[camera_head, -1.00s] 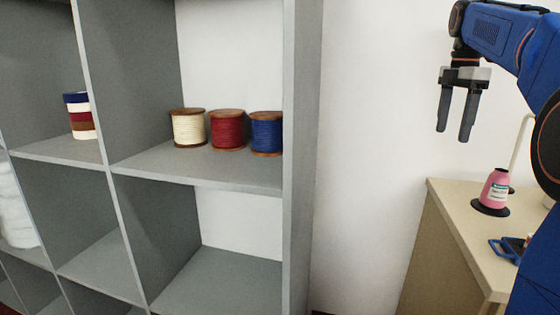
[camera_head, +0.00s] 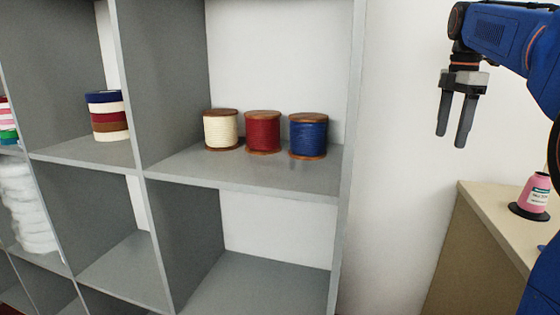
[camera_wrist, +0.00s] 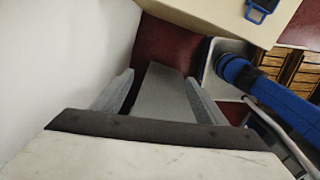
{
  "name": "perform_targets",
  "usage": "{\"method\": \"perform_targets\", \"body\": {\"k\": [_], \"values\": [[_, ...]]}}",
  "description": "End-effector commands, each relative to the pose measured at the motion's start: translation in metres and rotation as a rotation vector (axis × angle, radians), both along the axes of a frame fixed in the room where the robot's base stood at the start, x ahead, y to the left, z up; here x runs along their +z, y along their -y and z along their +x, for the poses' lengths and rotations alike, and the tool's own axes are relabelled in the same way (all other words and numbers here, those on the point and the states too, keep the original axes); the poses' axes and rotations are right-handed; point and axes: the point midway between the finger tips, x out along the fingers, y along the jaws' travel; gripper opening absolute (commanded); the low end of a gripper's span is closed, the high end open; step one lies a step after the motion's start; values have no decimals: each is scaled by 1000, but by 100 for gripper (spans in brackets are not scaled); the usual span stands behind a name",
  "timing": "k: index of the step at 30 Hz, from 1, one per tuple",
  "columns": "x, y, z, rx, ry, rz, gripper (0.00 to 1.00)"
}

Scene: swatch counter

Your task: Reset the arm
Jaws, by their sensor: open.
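My gripper (camera_head: 458,118) hangs with its fingers pointing down at the upper right of the head view, in front of the white wall. Its two fingers are apart with nothing between them. In the wrist view the gripper (camera_wrist: 160,95) also shows with spread fingers, over a dark red floor. My blue arm reaches in from the right edge of the head view. The gripper is to the right of the shelf and apart from it, and touches nothing that I can see.
A grey shelf (camera_head: 347,150) holds cream (camera_head: 221,130), red (camera_head: 262,132) and blue (camera_head: 308,136) spools. A striped stack (camera_head: 107,116) stands in the compartment to their left, with white rolls (camera_head: 28,208) lower down. A counter (camera_head: 490,215) at right bears a pink thread cone (camera_head: 534,194).

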Motion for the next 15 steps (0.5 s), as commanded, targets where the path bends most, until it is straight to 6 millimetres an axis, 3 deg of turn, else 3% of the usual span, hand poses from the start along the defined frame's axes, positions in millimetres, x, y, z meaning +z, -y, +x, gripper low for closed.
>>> {"method": "perform_targets", "body": {"k": [10,15], "values": [[-21,-28,-34,-184,51,-2,66],[-46,-51,-67,-350,98,7,66]]}}
